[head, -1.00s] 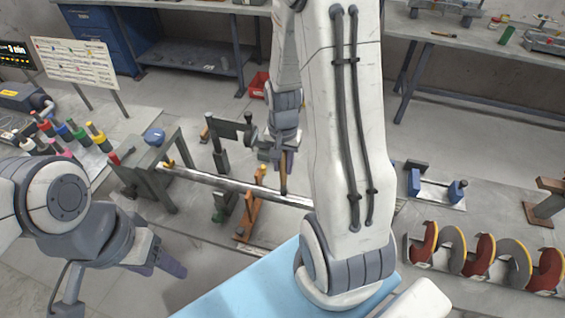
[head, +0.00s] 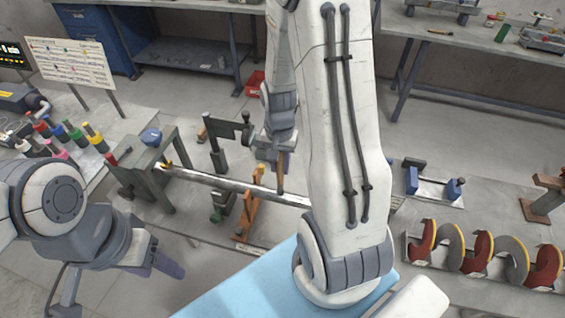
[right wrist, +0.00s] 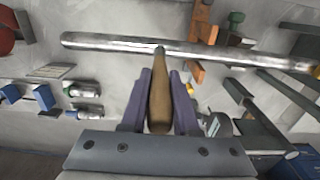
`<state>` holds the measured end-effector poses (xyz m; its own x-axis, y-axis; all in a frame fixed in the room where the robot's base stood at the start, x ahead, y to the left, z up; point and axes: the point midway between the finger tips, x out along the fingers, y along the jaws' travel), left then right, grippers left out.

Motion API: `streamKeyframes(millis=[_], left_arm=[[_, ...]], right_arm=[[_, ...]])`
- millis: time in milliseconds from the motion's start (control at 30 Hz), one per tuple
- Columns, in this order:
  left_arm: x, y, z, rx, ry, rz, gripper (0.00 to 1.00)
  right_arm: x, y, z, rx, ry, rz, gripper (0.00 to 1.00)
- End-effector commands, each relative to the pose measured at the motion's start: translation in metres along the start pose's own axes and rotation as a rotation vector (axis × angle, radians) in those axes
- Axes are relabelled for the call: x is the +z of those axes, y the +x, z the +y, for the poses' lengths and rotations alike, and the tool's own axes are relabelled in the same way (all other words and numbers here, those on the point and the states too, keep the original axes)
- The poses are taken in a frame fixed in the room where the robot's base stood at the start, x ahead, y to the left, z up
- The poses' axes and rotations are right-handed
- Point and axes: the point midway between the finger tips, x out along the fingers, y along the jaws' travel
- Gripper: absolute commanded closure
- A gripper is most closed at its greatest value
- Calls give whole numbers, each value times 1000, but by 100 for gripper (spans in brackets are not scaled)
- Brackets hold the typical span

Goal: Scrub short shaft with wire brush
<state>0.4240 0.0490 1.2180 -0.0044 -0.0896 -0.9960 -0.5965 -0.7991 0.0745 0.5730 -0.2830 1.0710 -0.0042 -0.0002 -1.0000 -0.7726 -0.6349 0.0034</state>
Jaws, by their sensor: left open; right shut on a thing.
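The short shaft is a long, shiny metal bar (head: 225,184) lying across supports, its left end near a grey stand and its right end hidden behind my arm. It spans the right wrist view (right wrist: 110,42). My right gripper (head: 281,157) is shut on the brown wooden handle (right wrist: 159,100) of the wire brush (head: 281,178). The brush's far end overlaps the shaft in both views; I cannot tell whether it touches, and its bristles are not distinct. My left gripper (head: 168,264) is open and empty, low on the left, apart from the shaft.
An orange-brown support (head: 248,218) and a dark grey clamp stand (head: 218,150) stand by the shaft. A grey bench stand (head: 150,175) is at its left end. Red and grey auger flights (head: 480,250) lie at right. Coloured-handled tools (head: 75,135) stand at left.

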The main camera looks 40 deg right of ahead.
Motion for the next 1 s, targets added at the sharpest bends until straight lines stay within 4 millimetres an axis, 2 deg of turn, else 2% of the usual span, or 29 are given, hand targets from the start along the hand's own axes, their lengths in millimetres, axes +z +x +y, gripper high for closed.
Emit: streamKeyframes(millis=[33,67,600,767,1000], left_arm=[[-1,-11,1,0,1,1,42],[-1,-13,1,0,1,1,42],[-3,-57,4,0,4,1,42],[-4,-64,5,0,3,1,42],[-4,-63,5,0,3,1,42]], right_arm=[[-1,-20,0,-3,2,5,100],[-1,-27,1,-3,2,5,100],[1,-72,0,0,-1,1,100],[1,-80,-1,0,-2,0,100],[1,-80,-1,0,-2,0,100]])
